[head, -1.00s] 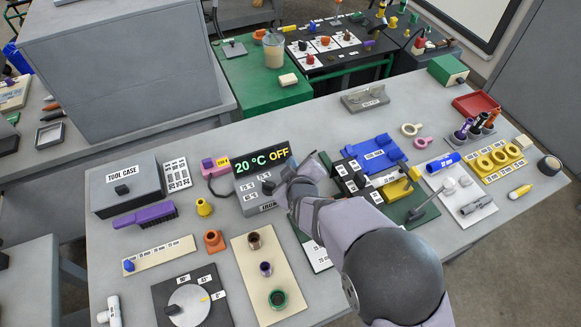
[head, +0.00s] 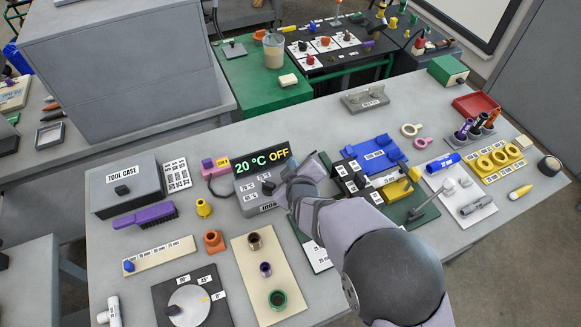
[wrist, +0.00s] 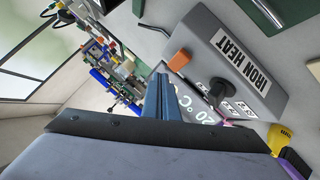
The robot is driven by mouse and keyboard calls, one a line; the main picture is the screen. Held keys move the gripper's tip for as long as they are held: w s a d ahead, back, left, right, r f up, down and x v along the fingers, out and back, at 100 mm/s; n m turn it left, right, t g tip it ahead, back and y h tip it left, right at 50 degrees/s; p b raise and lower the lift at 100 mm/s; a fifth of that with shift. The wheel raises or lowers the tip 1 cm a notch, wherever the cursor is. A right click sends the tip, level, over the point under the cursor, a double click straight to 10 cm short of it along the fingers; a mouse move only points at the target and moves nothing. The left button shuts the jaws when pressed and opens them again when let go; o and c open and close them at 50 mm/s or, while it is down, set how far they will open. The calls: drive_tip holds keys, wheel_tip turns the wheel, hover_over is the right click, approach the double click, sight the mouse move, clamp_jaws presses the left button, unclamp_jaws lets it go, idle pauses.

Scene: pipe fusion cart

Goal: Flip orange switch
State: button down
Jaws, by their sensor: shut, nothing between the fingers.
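The orange switch (wrist: 180,60) sticks up from the grey iron heat box (wrist: 250,50) in the wrist view. A black knob (wrist: 217,91) sits beside it on the same box. My gripper (wrist: 160,80) is shut and empty, its tips close to the orange switch; I cannot tell whether they touch it. In the head view my gripper (head: 270,185) is over the right part of the box (head: 248,202) and hides the switch. The display (head: 262,163) behind it reads 20 °C OFF.
A pink-purple plug (head: 209,166) and a yellow piece (head: 204,207) stand left of the box. A blue fixture (head: 372,155) and a black block lie to its right. A beige board (head: 268,250) with upright fittings lies in front. The tabletop behind the display is mostly clear.

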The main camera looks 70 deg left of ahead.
drive_tip(key=shift+f, duration=0.2)
idle(0.6)
drive_tip(key=shift+a+f+b, duration=0.1)
drive_tip(key=shift+f+b, duration=0.15)
drive_tip(key=shift+b, duration=0.05)
drive_tip(key=shift+f, duration=0.45)
idle(0.7)
drive_tip(key=shift+r, duration=0.1)
drive_tip(key=shift+r+p, duration=0.45)
drive_tip(key=shift+r, duration=0.4)
drive_tip(key=r+p, duration=0.2)
drive_tip(key=d+r+p, duration=0.1)
drive_tip(key=r, duration=0.2)
drive_tip(key=shift+d+p, duration=0.1)
drive_tip(key=shift+p, duration=0.3)
drive_tip(key=shift+f, duration=0.1)
idle(0.4)
